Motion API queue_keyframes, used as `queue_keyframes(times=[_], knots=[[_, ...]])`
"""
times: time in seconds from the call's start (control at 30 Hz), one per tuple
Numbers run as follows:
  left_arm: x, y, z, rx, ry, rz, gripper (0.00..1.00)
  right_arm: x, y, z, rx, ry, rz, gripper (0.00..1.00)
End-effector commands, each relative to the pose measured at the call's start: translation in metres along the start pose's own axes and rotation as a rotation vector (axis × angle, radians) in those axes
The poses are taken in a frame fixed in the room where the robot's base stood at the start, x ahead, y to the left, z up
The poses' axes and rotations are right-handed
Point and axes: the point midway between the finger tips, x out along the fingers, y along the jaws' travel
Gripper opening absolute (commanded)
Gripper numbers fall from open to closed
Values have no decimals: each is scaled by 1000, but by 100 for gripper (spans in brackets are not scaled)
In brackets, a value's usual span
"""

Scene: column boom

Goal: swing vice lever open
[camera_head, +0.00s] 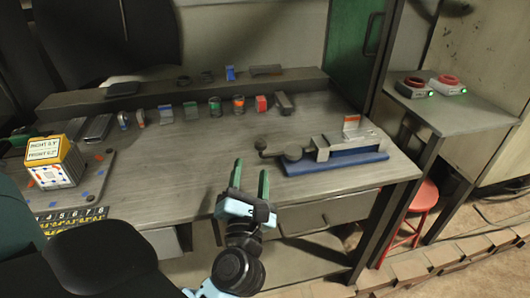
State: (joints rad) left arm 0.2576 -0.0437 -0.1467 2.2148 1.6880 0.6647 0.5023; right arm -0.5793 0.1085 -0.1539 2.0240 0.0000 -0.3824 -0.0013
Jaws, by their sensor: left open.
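A grey vice (325,148) sits on a blue base (340,162) at the front right of the workbench (190,150). Its lever (275,152) points left and ends in a small dark knob (261,144). An orange and white piece (351,123) stands upright at the vice's back. My left gripper (251,164) is open and empty at the bench's front edge. Its two green fingers point away from me, in front of and just left of the lever; they appear apart from it. My right gripper is not in view.
Several small parts (190,110) line the back of the bench. A yellow-topped box (55,160) stands at the left. Drawers (330,213) are below the bench front. A red stool (415,205) and a side table (455,112) are at the right. The bench middle is clear.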

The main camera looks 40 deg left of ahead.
Motion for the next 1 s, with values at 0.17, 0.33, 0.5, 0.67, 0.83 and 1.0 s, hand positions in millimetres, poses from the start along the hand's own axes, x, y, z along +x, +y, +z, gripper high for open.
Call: queue_keyframes(times=[0.17, 0.33, 0.5, 0.67, 0.83, 1.0], knots=[[22, -6, -1, -399, 146, -3, 48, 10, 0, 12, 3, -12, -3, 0], [29, -13, 3, -589, 219, -33, 48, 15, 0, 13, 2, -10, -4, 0], [31, -15, 5, -638, 237, -43, 48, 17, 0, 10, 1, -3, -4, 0], [34, -15, 5, -635, 236, -43, 48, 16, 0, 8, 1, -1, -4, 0], [53, -16, 2, -631, 234, -42, 48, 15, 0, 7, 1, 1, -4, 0], [78, -19, -3, -631, 233, -43, 48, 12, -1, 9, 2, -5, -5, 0]])
